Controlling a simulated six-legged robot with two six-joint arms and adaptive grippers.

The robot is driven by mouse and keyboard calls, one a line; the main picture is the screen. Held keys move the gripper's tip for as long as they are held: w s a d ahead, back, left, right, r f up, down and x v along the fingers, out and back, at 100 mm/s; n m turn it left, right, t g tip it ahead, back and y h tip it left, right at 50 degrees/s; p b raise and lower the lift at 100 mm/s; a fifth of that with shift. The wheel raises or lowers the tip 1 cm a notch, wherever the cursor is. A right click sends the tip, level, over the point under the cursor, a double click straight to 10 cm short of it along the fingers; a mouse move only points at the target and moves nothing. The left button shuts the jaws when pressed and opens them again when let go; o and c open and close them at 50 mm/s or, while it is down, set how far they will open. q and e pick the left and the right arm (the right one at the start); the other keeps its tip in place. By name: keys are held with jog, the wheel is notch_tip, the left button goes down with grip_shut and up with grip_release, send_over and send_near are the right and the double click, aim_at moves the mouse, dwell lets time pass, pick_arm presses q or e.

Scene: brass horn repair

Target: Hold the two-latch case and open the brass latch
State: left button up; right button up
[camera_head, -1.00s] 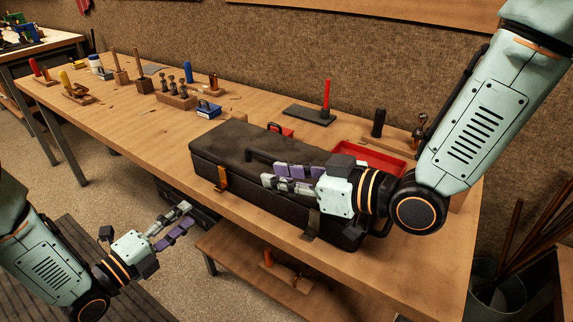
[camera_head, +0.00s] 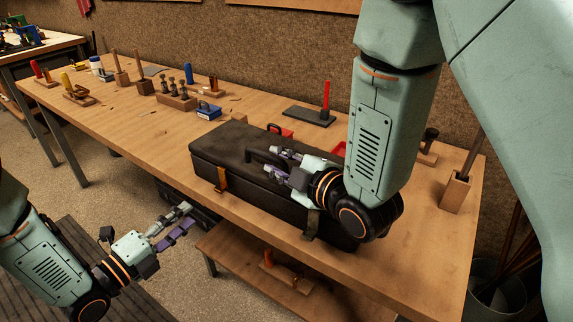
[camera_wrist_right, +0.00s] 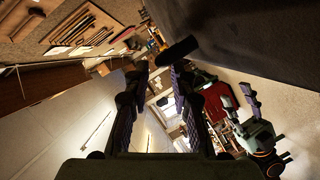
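The black two-latch case (camera_head: 235,146) lies shut on the workbench. A brass latch (camera_head: 221,181) is on its front face at the left, and a darker latch (camera_head: 312,224) is on the front at the right. The case's carry handle (camera_head: 262,156) is partly hidden by my right gripper (camera_head: 272,160), which is open at the case with fingers pointing left. In the right wrist view the two fingers (camera_wrist_right: 158,72) are apart, with a dark bar, likely the handle, near their tips. My left gripper (camera_head: 188,214) is open and empty, low in front of the bench, away from the case.
A red tray (camera_head: 339,149) sits behind the case, mostly hidden by my right arm. A blue box (camera_head: 208,110) and wooden tool holders (camera_head: 176,101) stand at the left. A lower shelf (camera_head: 240,255) juts out below.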

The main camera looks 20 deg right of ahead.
aim_at(269, 157)
jog(key=shift+x, duration=2.7)
jog(key=shift+a, duration=0.1)
jog(key=shift+w+f, duration=0.1)
grip_shut()
